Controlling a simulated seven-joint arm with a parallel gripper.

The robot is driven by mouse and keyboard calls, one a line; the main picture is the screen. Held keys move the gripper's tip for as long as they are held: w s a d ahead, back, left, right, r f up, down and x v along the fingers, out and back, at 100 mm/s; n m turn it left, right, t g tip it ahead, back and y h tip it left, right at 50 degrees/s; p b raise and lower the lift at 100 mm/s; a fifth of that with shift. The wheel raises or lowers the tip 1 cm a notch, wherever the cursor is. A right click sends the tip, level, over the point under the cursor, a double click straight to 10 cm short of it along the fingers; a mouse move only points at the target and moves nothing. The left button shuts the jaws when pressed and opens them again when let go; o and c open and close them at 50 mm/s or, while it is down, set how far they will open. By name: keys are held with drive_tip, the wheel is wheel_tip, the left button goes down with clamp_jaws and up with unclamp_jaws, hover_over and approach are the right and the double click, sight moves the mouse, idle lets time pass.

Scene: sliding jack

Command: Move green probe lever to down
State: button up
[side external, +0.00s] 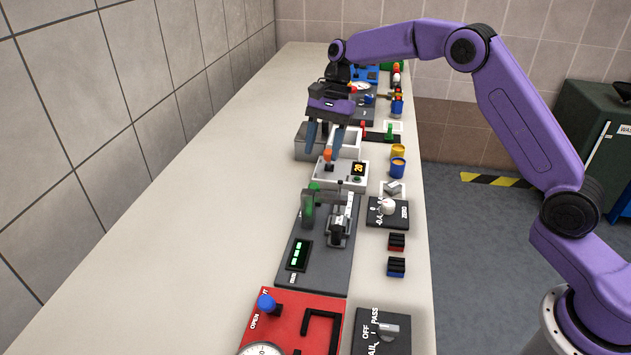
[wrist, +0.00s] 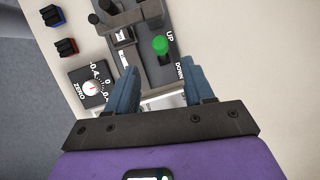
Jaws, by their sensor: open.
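The green probe lever shows as a round green knob (wrist: 160,44) in the wrist view. It stands beside the printed word UP, and the word DOWN is printed nearer my gripper. In the side view the green knob (side external: 315,186) is at the far end of a dark grey panel (side external: 318,262). My gripper (side external: 323,152) is open and empty, pointing down above the white box just beyond that panel. In the wrist view the knob lies just past the fingertips of my gripper (wrist: 160,68), in line with the gap between them. I see no contact.
A white box with an orange-topped lever (side external: 328,156) and a yellow display is under my gripper. A black dial plate (side external: 388,212) marked ZERO is beside the panel. A metal clamp-like fixture (side external: 340,225) stands on the panel. The bench's left side is clear.

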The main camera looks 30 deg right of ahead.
drive_tip(key=x, duration=0.8)
drive_tip(key=shift+f, duration=0.35)
clamp_jaws()
